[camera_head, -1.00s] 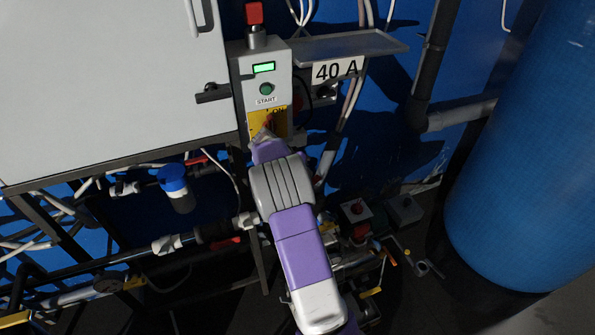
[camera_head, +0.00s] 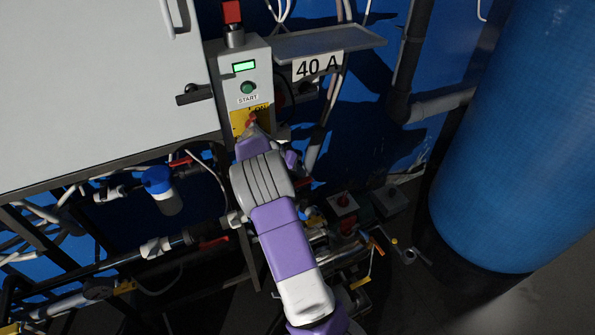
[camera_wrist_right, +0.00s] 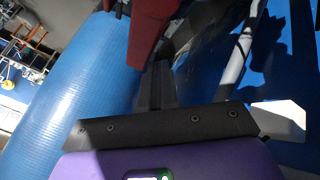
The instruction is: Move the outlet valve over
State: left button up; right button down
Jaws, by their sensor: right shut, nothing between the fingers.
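The frames do not show which valve is the outlet valve. Red-handled valves sit on the pipes at the left, one upper (camera_head: 180,162) and one lower (camera_head: 213,243). A yellow valve handle (camera_head: 362,280) shows at lower right. My right gripper (camera_head: 251,131) is shut and empty, in front of the yellow plate (camera_head: 238,121) with a red switch (camera_head: 252,118) below the START button. In the right wrist view, the dark gripper fingers (camera_wrist_right: 162,88) lie close to a dark red part (camera_wrist_right: 150,30); contact cannot be told. My left gripper is not in view.
A grey cabinet (camera_head: 90,80) fills the upper left. A blue tank (camera_head: 510,150) stands at the right. Pipes crowd below; dark floor is open at lower right.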

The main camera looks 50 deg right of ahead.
jog(key=shift+a, duration=0.1)
jog(key=a+p+v, duration=0.1)
jog(key=v, duration=0.7)
jog(key=shift+f, duration=0.2)
dwell(0.4)
jog(key=shift+s, duration=0.15)
